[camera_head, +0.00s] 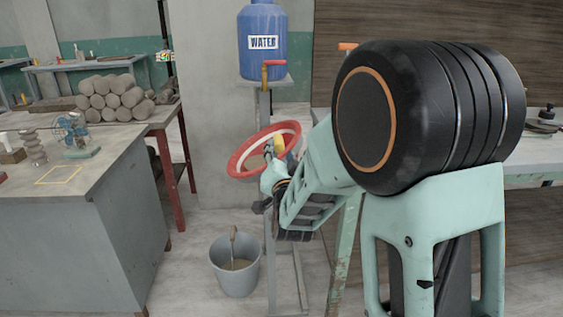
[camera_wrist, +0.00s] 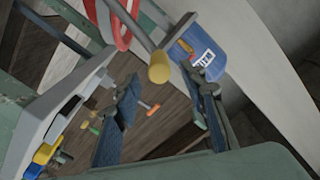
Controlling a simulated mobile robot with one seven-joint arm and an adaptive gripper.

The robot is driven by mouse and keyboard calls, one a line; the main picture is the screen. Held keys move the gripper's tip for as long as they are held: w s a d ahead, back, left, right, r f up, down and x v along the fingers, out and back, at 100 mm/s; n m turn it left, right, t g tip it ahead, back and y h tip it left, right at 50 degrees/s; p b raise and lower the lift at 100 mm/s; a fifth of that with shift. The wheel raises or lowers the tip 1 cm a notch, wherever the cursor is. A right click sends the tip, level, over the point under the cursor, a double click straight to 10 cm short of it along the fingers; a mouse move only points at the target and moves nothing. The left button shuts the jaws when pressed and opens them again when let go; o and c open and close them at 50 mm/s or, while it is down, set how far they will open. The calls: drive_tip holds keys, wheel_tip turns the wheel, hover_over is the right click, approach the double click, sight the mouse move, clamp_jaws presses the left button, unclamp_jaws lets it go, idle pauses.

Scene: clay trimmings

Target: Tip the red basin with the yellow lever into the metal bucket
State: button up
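The red basin (camera_head: 236,163) hangs on a stand in the head view, its rim sloping down to the left; part of it also shows at the top of the wrist view (camera_wrist: 122,40). The yellow lever (camera_head: 280,144) is partly hidden by my arm. In the wrist view its yellow knob (camera_wrist: 159,68) sits on a grey rod, near and roughly between my fingertips. My gripper (camera_wrist: 167,92) is open, and the fingers look apart from the knob. The metal bucket (camera_head: 235,270) stands on the floor below and left of the basin, with something brownish and a handle-like stick inside.
A grey table (camera_head: 60,215) with tools is at left. Rolled clay logs (camera_head: 115,97) lie stacked behind it. Floor around the bucket is clear.

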drive_tip(key=s, duration=0.5)
drive_tip(key=shift+s, duration=0.25)
drive_tip(key=shift+w, duration=0.1)
idle(0.7)
